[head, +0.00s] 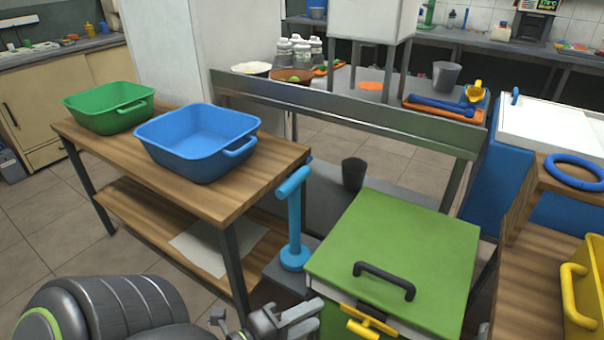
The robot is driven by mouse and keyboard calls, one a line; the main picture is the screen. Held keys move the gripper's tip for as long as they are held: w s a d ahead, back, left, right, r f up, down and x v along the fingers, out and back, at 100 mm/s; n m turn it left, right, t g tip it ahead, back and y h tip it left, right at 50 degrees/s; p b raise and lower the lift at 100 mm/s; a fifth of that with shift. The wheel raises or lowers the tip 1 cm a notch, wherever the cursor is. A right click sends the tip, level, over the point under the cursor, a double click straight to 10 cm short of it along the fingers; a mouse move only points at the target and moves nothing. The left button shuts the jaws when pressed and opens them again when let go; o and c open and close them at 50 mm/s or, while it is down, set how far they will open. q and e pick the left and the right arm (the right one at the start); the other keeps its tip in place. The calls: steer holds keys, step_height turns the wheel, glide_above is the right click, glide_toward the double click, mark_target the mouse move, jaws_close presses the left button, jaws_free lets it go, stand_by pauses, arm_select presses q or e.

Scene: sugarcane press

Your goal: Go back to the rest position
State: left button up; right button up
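My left gripper (312,314) is at the bottom middle of the head view, with my arm coming in from the lower left. Its two pale fingers stand apart with nothing visible between them. It is just left of the green press box (400,240), which has a dark handle (385,280) on top and a yellow latch (368,324) in front. I cannot tell how far the fingers are from the box. My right gripper is not in view.
A wooden table (250,190) at left holds a blue basin (196,165) and a green basin (110,120). A blue T-shaped post (294,225) stands between table and green box. A yellow crate (585,290) and blue ring (575,172) are at right. Floor shows at lower left.

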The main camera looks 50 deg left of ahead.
arm_select(q)
steer(key=shift+s+a+r, duration=0.1)
steer(key=shift+s, duration=0.35)
stand_by(0.3)
